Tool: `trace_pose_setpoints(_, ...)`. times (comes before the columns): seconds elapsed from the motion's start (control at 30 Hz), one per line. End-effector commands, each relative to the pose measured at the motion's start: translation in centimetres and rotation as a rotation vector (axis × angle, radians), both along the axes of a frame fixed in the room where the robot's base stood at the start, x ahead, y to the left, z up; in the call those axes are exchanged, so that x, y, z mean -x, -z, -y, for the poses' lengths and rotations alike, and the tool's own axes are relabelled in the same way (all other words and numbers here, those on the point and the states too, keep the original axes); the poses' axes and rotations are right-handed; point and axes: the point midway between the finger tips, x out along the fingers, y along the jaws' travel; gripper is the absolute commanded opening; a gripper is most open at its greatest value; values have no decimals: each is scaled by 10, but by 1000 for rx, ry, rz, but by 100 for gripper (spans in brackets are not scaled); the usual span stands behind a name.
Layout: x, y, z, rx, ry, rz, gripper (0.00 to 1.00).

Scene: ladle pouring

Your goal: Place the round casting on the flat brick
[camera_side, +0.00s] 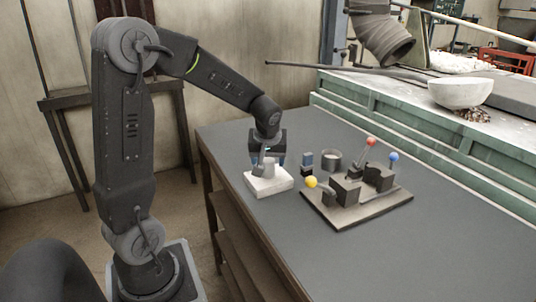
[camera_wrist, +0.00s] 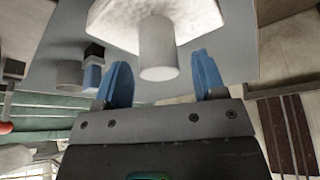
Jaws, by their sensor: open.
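The round casting, a plain grey cylinder, (camera_side: 269,165) appears to stand upright on the flat brick, a pale white slab (camera_side: 270,186) near the table's left edge. In the wrist view the casting (camera_wrist: 157,50) rises from the brick (camera_wrist: 112,26). My gripper (camera_side: 267,159) points down over the brick. Its blue fingers (camera_wrist: 160,72) are open, one on each side of the casting, with a visible gap on both sides in the wrist view. Part of the casting is hidden by the gripper in the side view.
Right of the brick stand a small blue-and-black block (camera_side: 307,162) and a grey round cup (camera_side: 332,158). A dark plate (camera_side: 335,222) carries blocks and levers with red, blue and yellow knobs. A green bench (camera_side: 430,130) holds a white bowl (camera_side: 460,93). The front table is clear.

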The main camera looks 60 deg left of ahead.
Motion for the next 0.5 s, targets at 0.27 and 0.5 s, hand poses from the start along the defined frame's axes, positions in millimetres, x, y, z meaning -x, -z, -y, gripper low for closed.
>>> trace_pose_setpoints(0.27,6,-38,12,-3,1,9,64)
trace_pose_setpoints(0.5,15,-84,29,-2,3,6,64)
